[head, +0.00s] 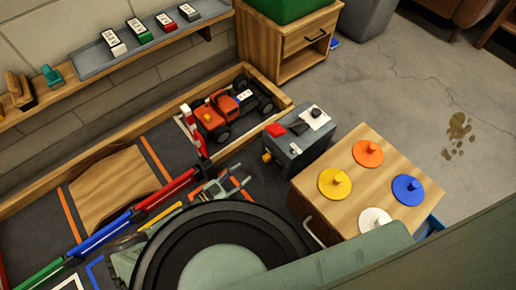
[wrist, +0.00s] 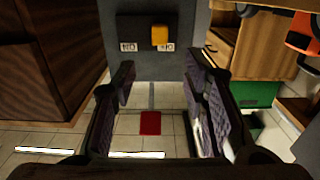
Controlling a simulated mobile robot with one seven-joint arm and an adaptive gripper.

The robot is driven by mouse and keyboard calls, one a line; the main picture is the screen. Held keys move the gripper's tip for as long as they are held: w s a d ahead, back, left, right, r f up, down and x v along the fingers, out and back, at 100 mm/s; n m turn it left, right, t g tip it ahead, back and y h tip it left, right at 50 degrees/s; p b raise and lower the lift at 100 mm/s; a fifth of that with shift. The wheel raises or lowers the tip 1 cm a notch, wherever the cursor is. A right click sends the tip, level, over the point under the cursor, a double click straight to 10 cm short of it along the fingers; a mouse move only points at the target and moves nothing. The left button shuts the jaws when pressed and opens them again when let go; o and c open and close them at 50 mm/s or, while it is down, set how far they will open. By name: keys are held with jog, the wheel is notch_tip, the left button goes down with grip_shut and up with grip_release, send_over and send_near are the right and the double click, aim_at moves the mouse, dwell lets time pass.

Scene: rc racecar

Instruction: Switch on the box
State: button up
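The grey box (head: 312,152) stands left of a wooden cabinet in the head view, with red and white parts on its top. A yellow switch (head: 267,157) sticks out from its left side.
The wooden cabinet (head: 325,200) carries orange, yellow, blue and white knobbed discs. An orange toy truck (head: 222,112) stands behind the box's left side. Red, blue and green rails (head: 105,232) lie at lower left. A shelf (head: 135,55) holds several labelled blocks.

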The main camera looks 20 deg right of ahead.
aim_at(264, 159)
jog(key=b+x, duration=0.1)
jog(key=x, duration=0.9)
jog(key=shift+w+d, duration=0.1)
jog(key=shift+d, duration=0.3)
jog(key=shift+c, duration=0.5)
grip_shut()
